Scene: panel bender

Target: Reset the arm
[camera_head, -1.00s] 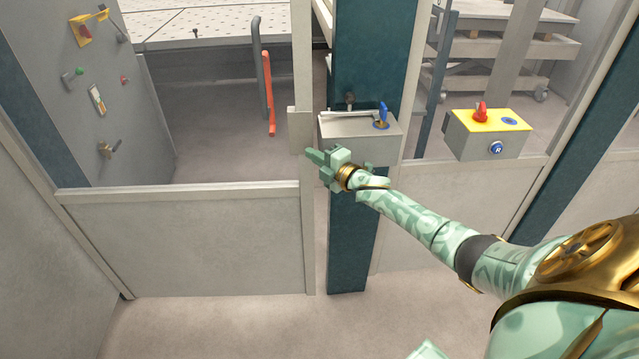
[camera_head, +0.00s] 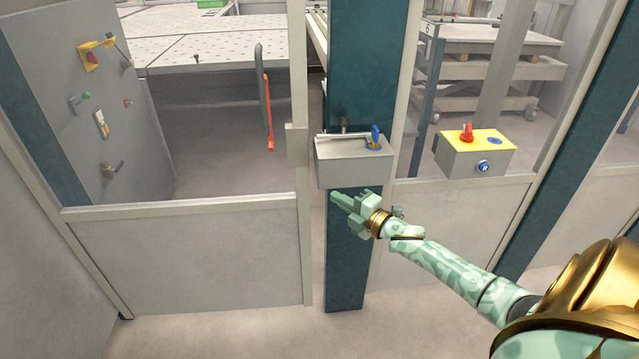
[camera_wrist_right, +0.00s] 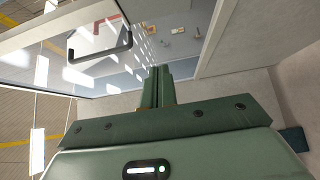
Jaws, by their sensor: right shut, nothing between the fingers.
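My right arm (camera_head: 450,270) reaches in from the right in the head view. Its gripper (camera_head: 342,200) is shut and empty, in front of the teal post and just below the grey switch box. In the right wrist view its two fingers (camera_wrist_right: 157,87) lie together with nothing between them. The grey switch box (camera_head: 350,170), with a blue key (camera_head: 375,136) on top, is mounted on the teal post (camera_head: 362,60). I see no contact between the gripper and the box. My left gripper is out of view.
A grey box with a yellow top (camera_head: 490,142) and red knob is on the right. A control wall (camera_head: 85,120) stands at far left. The floor in front is clear.

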